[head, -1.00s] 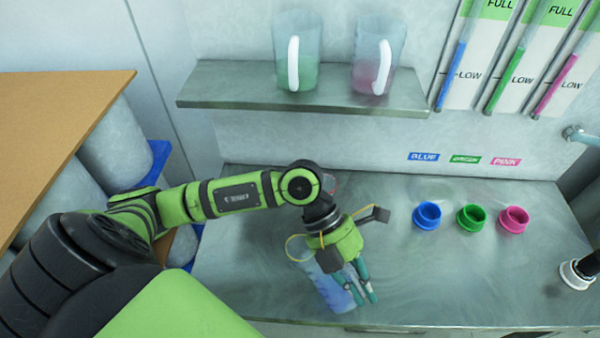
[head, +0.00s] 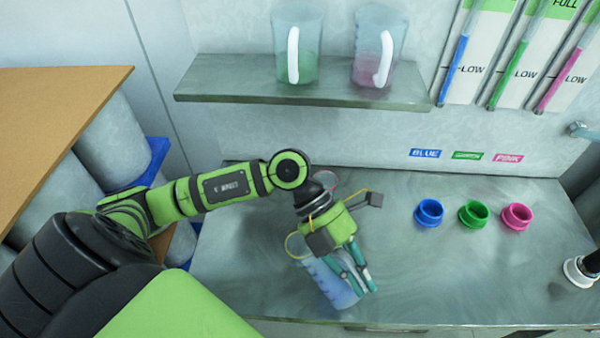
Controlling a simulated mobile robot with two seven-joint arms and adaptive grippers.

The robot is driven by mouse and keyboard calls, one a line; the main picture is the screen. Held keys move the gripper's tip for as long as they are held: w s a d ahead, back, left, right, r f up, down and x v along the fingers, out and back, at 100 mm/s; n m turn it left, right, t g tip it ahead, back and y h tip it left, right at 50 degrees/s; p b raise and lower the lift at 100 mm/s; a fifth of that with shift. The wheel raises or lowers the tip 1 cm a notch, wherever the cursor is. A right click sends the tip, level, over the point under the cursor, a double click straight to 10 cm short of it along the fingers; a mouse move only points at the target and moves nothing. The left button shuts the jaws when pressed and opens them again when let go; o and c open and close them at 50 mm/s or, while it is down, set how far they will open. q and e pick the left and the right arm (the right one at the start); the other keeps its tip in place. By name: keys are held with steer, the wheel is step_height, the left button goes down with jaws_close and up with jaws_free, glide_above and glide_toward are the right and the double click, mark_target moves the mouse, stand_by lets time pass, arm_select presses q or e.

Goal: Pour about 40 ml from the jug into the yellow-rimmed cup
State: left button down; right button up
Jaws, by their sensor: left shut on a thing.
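My left gripper (head: 359,282) is shut on the handle side of a translucent jug (head: 328,279) with blue liquid in its lower part. The jug leans in the picture near the table's front edge; its exact tilt and whether it touches the table are hard to tell. The yellow-rimmed cup (head: 287,244) shows as a thin yellow ring just left of the gripper, at the jug's upper end; the gripper and jug hide most of it. I cannot see any liquid in it or a stream. My right gripper is out of view.
A red-rimmed clear cup (head: 327,172) stands partly hidden behind my left wrist. Blue (head: 429,213), green (head: 473,214) and pink (head: 517,216) lids or rings sit on the table at right. Two jugs, green (head: 298,50) and pink (head: 379,50), stand on the shelf (head: 300,94).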

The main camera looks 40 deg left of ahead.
mark_target(347, 254)
arm_select(q)
steer(key=shift+w+a+r+g+h+b, duration=0.25)
steer(key=shift+a+r+g+h+b, duration=0.05)
steer(key=shift+a+r+h+b, duration=0.8)
stand_by(2.4)
steer(key=d+y+p, duration=0.1)
steer(key=p, duration=0.1)
steer(key=shift+s+d+f+y+p, duration=0.2)
steer(key=shift+d+f+y+p, duration=0.1)
steer(key=shift+d+y+p, duration=0.1)
steer(key=f, duration=0.1)
steer(key=d+f+y, duration=0.1)
steer(key=shift+s+f+t+y+p, duration=0.1)
steer(key=shift+f+t+y+p, duration=0.2)
steer(key=shift+t+p, duration=0.1)
steer(key=shift+d+f+y+p, duration=0.2)
steer(key=shift+y+p, duration=0.2)
steer(key=shift+p, duration=0.1)
steer(key=shift+s+d+f+y+p, duration=0.1)
steer(key=shift+d+f+y+p, duration=0.3)
steer(key=shift+f+y, duration=0.25)
steer(key=shift+a, duration=0.1)
